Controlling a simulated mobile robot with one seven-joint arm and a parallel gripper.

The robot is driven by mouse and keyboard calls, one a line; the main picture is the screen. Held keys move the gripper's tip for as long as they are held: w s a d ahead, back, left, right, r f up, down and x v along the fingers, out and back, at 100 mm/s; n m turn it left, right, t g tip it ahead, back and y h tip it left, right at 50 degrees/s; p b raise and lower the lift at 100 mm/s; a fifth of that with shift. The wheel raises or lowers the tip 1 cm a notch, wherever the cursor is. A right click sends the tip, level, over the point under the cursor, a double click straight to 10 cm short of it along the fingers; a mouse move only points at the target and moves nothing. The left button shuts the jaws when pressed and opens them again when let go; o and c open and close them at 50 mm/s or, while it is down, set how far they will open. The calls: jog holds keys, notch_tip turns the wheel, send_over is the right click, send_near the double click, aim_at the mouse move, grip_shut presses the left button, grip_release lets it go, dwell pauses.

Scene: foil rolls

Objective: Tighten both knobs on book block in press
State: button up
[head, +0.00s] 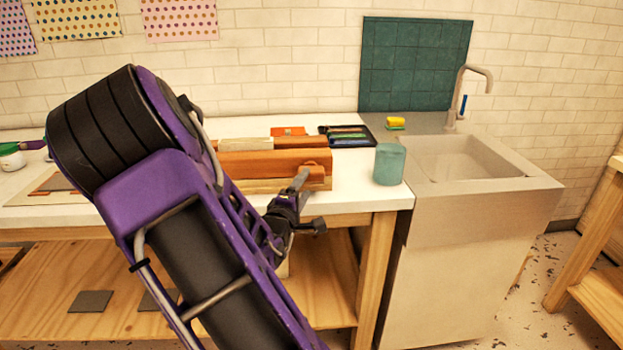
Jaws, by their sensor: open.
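A wooden book press (275,162) of orange-brown beams lies on the white worktop, left of the teal cup. A paler strip, which may be the book block (262,143), shows along its top. My gripper (309,204) is in front of the press's right end, at the front edge of the worktop. Its fingers are open, one up near the press and one lower, pointing right. I see nothing between them. I cannot make out either knob. My purple arm crosses the view and hides the press's left end.
A teal cup (389,164) stands close right of the press. A dark tray (368,142) and an orange item (288,131) lie behind it. A sink (460,160) with a tap adjoins on the right. A lower shelf (60,305) is under the worktop (352,196).

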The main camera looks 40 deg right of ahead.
aim_at(310, 177)
jog(key=x, duration=0.6)
jog(key=shift+w+d+b, duration=0.1)
jog(key=shift+b, duration=0.25)
jog(key=shift+c, duration=0.3)
grip_shut()
jog(key=shift+r+m, duration=0.1)
jog(key=shift+m, duration=0.2)
